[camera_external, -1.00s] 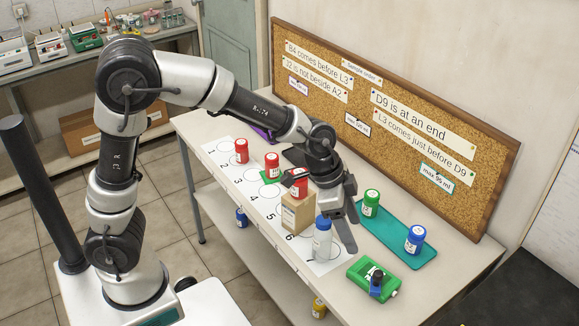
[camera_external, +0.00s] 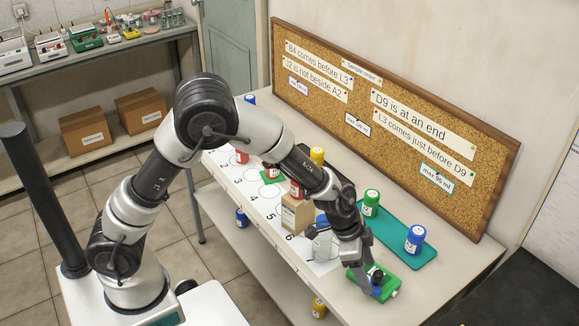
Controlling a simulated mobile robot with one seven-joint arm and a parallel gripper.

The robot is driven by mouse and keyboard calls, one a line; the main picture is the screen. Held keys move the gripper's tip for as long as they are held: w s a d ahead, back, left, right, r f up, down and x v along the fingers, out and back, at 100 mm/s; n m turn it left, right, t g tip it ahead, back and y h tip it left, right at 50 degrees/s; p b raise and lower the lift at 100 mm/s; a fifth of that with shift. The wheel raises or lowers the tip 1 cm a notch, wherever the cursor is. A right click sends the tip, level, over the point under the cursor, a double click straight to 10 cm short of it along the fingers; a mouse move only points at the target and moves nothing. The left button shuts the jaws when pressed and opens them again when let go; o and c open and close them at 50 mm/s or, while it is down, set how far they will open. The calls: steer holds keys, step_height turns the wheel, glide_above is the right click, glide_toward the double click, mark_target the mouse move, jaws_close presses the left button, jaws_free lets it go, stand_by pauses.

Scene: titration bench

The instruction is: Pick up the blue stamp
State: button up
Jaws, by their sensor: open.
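The blue stamp (camera_external: 377,283), with a dark knob on top, stands on the green ink pad (camera_external: 354,271) near the front right of the bench. My gripper (camera_external: 368,279) is open and low over the pad, right at the stamp. One finger is on the left of the stamp and partly covers the pad. I cannot tell whether the fingers touch the stamp.
A teal tray (camera_external: 397,237) with a green bottle (camera_external: 370,204) and a blue bottle (camera_external: 415,239) lies behind the pad. A wooden block (camera_external: 296,215) stands left on the numbered white strip (camera_external: 259,206). The bench's front right corner is clear.

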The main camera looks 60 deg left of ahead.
steer(key=x, duration=0.4)
steer(key=shift+w+d+f, duration=0.1)
steer(key=shift+w, duration=0.15)
steer(key=c, duration=1.2)
step_height(320, 180, up, 9)
steer(key=shift+f+p, duration=0.1)
steer(key=shift+p, duration=0.55)
steer(key=shift+w+b, duration=0.25)
steer(key=shift+b, duration=0.25)
steer(key=w+a+b, duration=0.2)
steer(key=a+b, duration=0.1)
steer(key=b, duration=0.1)
glide_above(373, 281)
steer(key=w+a, duration=0.2)
steer(key=a, duration=0.1)
step_height(373, 281, down, 4)
steer(key=shift+f+b, duration=0.1)
steer(key=shift+b, duration=0.35)
steer(key=shift+w+f+b, duration=0.1)
steer(key=shift+f+b, duration=0.3)
steer(key=shift+f, duration=1.7)
